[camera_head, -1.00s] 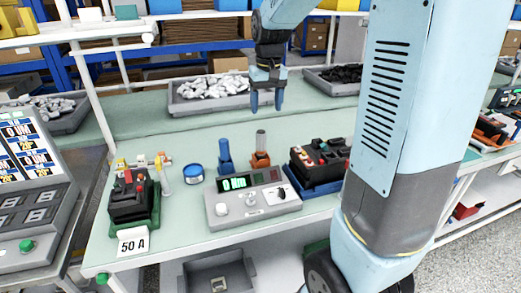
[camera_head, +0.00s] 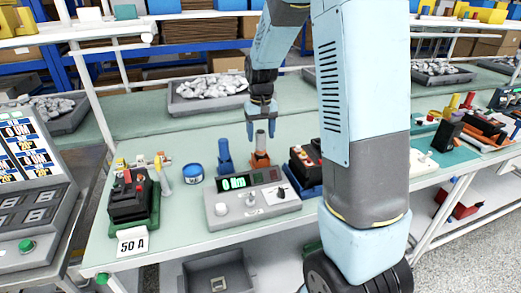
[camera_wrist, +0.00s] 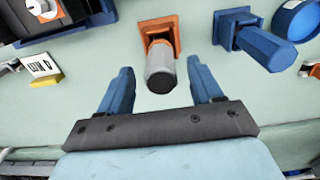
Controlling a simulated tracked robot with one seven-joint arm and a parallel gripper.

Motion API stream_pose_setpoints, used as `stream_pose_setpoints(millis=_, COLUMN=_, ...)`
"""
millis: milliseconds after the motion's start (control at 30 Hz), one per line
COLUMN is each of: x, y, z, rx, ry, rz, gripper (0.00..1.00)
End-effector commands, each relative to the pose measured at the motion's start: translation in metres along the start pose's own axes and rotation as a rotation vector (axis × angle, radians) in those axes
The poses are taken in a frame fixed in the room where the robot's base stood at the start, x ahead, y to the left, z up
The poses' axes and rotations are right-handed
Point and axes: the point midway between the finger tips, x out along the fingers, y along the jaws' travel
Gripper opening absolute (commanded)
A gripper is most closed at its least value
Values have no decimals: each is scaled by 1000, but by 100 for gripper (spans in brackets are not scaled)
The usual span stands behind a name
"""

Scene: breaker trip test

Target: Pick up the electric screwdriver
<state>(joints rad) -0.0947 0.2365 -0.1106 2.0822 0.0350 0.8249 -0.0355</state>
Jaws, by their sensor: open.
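A grey cylindrical tool (camera_head: 260,141) stands upright in an orange holder (camera_head: 260,160) on the pale green bench. A blue tool (camera_head: 225,155) stands in a blue holder to its left. I cannot tell for sure from their looks which is the electric screwdriver. My gripper (camera_head: 262,131) is open and empty, pointing down over the grey tool. In the wrist view the grey tool (camera_wrist: 160,72) shows between and a little beyond the blue fingers of my gripper (camera_wrist: 160,75), with no visible contact. The blue tool (camera_wrist: 264,46) is off to the right there.
A grey test box with a green display (camera_head: 234,184) stands in front of the holders. A blue round tin (camera_head: 193,174) and a black breaker on a green base (camera_head: 130,205) are at left. A black and red device (camera_head: 306,165) stands close right. A tray of metal parts (camera_head: 210,90) is behind.

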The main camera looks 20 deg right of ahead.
Motion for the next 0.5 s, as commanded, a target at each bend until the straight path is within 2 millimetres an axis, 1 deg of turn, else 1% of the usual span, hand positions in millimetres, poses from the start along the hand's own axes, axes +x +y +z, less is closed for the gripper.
stream_pose_setpoints(millis=167, x=11, y=0, z=0, rx=0, ry=-2, rz=0, gripper=65)
stream_pose_setpoints(millis=400, x=42, y=-1, z=-1, rx=0, ry=-3, rz=0, gripper=65)
stream_pose_setpoints(millis=500, x=51, y=-1, z=-1, rx=0, ry=-1, rz=0, gripper=65)
